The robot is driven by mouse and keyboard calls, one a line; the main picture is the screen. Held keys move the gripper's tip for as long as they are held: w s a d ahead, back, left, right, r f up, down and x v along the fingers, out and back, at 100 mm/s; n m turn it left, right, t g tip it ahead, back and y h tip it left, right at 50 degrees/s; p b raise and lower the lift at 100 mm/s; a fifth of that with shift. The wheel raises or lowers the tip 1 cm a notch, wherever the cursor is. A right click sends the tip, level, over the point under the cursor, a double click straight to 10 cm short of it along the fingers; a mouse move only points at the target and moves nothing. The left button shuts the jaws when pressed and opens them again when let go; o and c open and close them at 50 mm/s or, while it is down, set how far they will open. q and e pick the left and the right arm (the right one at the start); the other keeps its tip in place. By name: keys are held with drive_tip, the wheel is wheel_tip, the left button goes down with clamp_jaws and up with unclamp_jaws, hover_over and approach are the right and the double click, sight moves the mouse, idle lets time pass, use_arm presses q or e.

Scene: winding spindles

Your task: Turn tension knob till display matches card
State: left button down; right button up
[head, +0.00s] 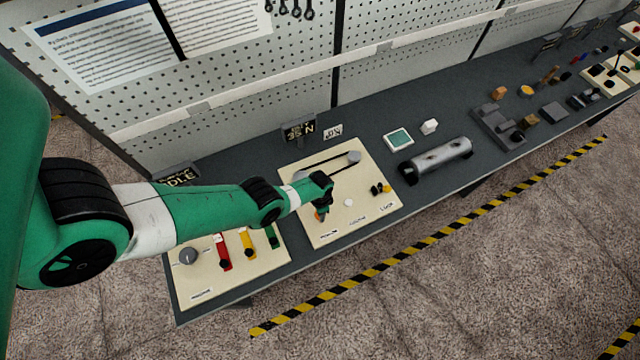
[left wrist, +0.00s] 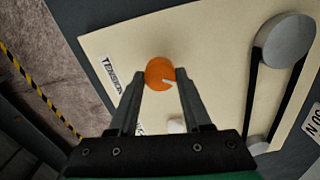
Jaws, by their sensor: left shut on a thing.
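The orange tension knob (left wrist: 160,70) sits on the cream panel (head: 372,222) beside a label reading TENSION (left wrist: 112,72). It has a white pointer mark. My left gripper (left wrist: 161,76) is shut on the knob, one finger on each side. In the head view my left gripper (head: 322,200) hides most of the knob (head: 320,215). A dark display (head: 299,130) with pale characters stands behind the panel, and a small white card (head: 333,131) stands to its right. I cannot read either surely. The card's edge shows in the left wrist view (left wrist: 312,118). My right gripper is not in view.
A grey pulley (left wrist: 284,40) with a black belt is on the same panel. A white button (head: 348,202) is near the knob. Another panel with red, yellow and green levers (head: 246,242) lies to the left. A metal cylinder (head: 436,160) lies to the right.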

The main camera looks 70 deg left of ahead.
use_arm(q)
drive_tip(key=m, duration=0.4)
drive_tip(key=shift+m, duration=0.4)
idle(0.4)
drive_tip(key=shift+c, duration=1.7)
unclamp_jaws()
